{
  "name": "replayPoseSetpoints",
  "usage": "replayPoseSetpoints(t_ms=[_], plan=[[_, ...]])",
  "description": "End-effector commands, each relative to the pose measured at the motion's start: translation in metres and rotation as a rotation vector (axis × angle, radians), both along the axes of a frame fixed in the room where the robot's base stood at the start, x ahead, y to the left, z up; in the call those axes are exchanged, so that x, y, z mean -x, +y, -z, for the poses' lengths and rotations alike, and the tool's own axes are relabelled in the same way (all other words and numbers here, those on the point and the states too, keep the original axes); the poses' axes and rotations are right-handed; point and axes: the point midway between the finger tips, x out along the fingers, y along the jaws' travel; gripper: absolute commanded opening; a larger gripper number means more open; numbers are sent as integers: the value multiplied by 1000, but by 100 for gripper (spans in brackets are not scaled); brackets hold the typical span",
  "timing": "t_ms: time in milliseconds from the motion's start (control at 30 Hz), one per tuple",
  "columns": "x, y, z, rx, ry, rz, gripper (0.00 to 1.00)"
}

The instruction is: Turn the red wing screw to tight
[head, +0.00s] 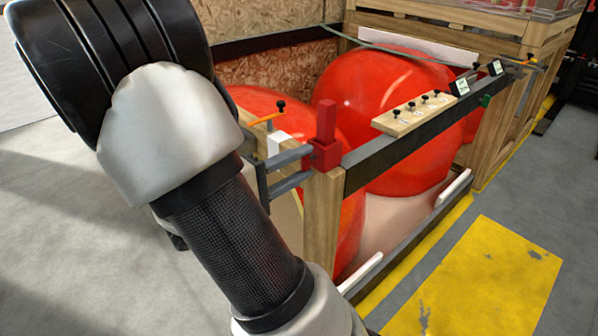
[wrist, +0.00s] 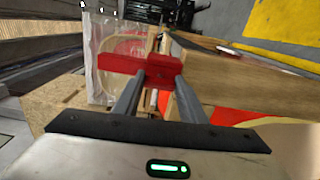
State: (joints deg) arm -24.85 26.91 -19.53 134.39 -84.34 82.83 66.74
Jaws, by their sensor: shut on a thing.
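The red wing screw (head: 325,138) sits at the near end of the dark rail, at the top of a wooden post. One wing of it points up in the head view. My gripper (head: 307,163) reaches it from the left, its two grey fingers roughly level and shut on the screw's red body. In the wrist view the wing screw (wrist: 123,63) is a red bar lying across, just beyond the fingertips of my gripper (wrist: 160,78). The fingertips partly cover its middle. I cannot tell how tight the screw is.
A wooden board with several black knobs (head: 412,112) lies on the dark rail (head: 370,165) to the right. Large red nosecones (head: 385,105) fill the crate behind it. An orange-handled black screw (head: 268,118) stands behind my gripper. Grey floor with yellow markings (head: 490,275) is clear at front right.

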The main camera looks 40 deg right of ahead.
Motion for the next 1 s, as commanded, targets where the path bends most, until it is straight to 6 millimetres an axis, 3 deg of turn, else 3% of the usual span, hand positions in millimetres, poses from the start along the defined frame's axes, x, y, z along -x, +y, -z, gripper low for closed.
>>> replayPoseSetpoints(t_ms=[667,700,800,1000], plan=[[0,1,1,-7,-63,-1,15],[0,1,1,-7,-63,-1,41],[0,1,1,-7,-62,-1,56],[0,0,0,-6,-62,0,56]])
